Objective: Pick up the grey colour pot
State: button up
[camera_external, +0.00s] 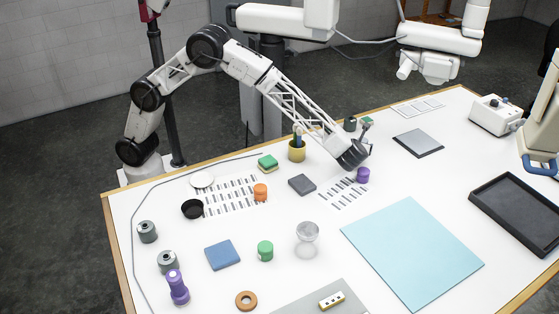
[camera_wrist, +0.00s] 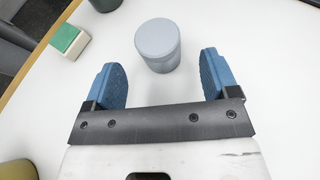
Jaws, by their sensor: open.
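A grey pot (camera_wrist: 158,45) with a flat round top stands upright on the white table in the wrist view. It is just ahead of my gripper (camera_wrist: 162,76), roughly centred between the two blue fingers. The fingers are spread apart with nothing held, and a gap shows on each side of the pot. In the external view my gripper (camera_external: 355,154) is low over the back middle of the table. I cannot clearly make out this grey pot there; my wrist may hide it.
A green and white block (camera_wrist: 68,41) and a dark pot (camera_wrist: 105,4) are at the upper left in the wrist view. In the external view, a purple pot (camera_external: 362,175) and a yellow pot with tools (camera_external: 297,152) stand near my gripper. A blue sheet (camera_external: 412,252) lies in front.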

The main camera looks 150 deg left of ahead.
aim_at(363, 140)
jog(key=shift+s, duration=0.1)
jog(key=shift+x, duration=2.6)
jog(key=shift+f, duration=0.15)
jog(key=c, duration=1)
jog(key=shift+c, duration=0.2)
jog(key=shift+r, duration=5.05)
